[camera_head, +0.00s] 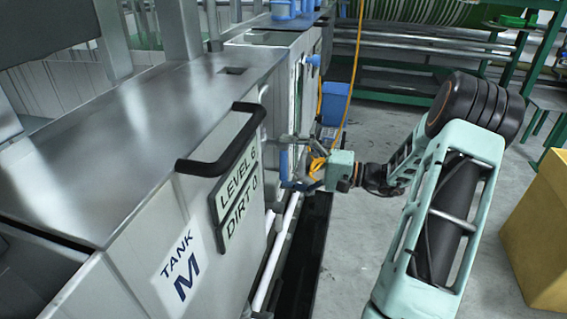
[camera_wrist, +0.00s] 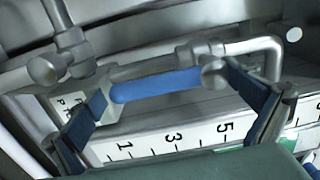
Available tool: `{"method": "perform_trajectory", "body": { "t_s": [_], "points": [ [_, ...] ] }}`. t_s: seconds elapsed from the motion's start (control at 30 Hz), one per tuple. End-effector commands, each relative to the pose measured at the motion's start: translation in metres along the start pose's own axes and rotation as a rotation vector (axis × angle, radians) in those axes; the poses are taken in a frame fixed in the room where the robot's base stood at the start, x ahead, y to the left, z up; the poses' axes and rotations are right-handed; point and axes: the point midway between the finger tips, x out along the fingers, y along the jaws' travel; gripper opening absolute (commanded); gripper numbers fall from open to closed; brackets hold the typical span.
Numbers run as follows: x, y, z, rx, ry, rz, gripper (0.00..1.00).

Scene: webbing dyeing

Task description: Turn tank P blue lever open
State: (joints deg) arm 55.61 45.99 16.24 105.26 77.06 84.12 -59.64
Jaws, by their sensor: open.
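The blue lever (camera_wrist: 158,85) lies nearly level across the middle of the wrist view, on metal pipework in front of a tank wall. My gripper (camera_wrist: 166,80) is open, with one blue-padded finger near each end of the lever. The lever lies between the fingertips; I cannot tell whether either finger touches it. In the head view my gripper (camera_head: 301,170) is at the tank side, beyond the tank M label. A blue part shows there, but I cannot tell lever from finger pad.
A numbered scale (camera_wrist: 172,138) is below the lever in the wrist view, and a bent pipe (camera_wrist: 262,46) is at right. In the head view, tank M's black handle (camera_head: 232,148) juts out nearby. A yellow box (camera_head: 535,235) stands at right on open floor.

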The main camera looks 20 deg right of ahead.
Motion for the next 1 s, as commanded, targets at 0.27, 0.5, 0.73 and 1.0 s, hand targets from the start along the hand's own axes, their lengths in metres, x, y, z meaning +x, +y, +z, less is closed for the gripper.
{"method": "perform_trajectory", "body": {
  "t_s": [0.27, 0.5, 0.73, 1.0],
  "points": [
    [-0.01, 0.0, -0.001, 0.002, 0.003, -0.001, 1.0],
    [-0.057, 0.0, -0.001, 0.001, 0.005, -0.001, 1.0],
    [-0.101, 0.0, -0.001, 0.001, 0.003, 0.0, 1.0],
    [-0.12, 0.0, 0.0, 0.001, 0.001, -0.001, 1.0]
  ]
}}
